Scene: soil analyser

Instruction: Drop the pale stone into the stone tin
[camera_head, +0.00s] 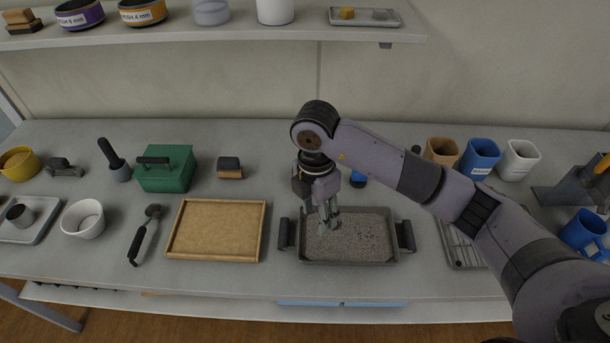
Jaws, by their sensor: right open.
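My right gripper (330,228) is open, pointing down at the grey, grainy soil in a dark tray (347,263) with a black handle at each end. Its fingertips are at or just above the soil; I cannot tell whether they touch it. I cannot pick out the pale stone; it may be hidden by the fingers or blend with the soil. No container is clearly marked as the stone tin. My left gripper is not in view.
A wooden tray (216,201), green box (165,170) and white bowl (83,219) stand to the left. Behind my right arm are brown (441,150), blue (480,157) and white (518,159) cups. A shelf (240,34) runs above the bench's back.

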